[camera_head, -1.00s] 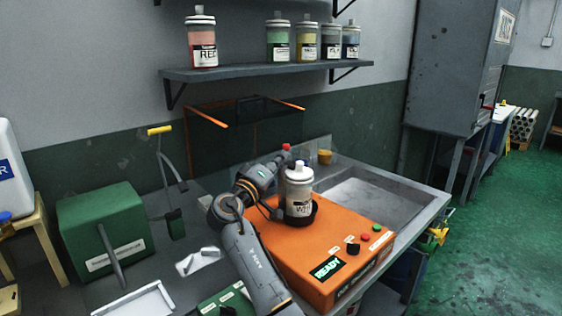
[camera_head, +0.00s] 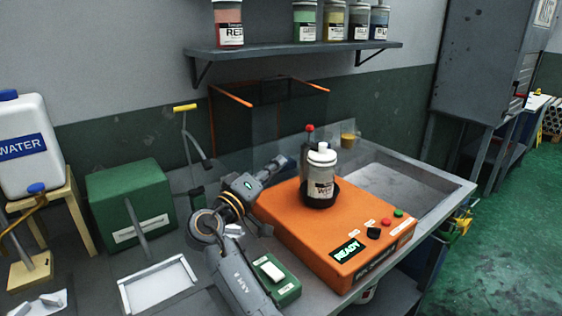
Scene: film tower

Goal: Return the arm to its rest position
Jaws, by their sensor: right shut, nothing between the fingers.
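My right arm comes in from the bottom centre and bends at its elbow. Its gripper (camera_head: 279,163) is shut and empty, left of the white-capped bottle and apart from it. The bottle (camera_head: 321,178) stands upright in a dark round holder on the orange machine (camera_head: 300,235), whose display reads READY. A red-topped post (camera_head: 309,136) rises just behind the bottle. My left gripper is not in view.
A green box (camera_head: 130,205) and a white tray (camera_head: 158,285) lie left of my arm. A green block (camera_head: 282,280) lies beside my forearm. A water container (camera_head: 25,150) stands far left. A shelf (camera_head: 290,52) with several bottles hangs above. A sink (camera_head: 395,190) is at right.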

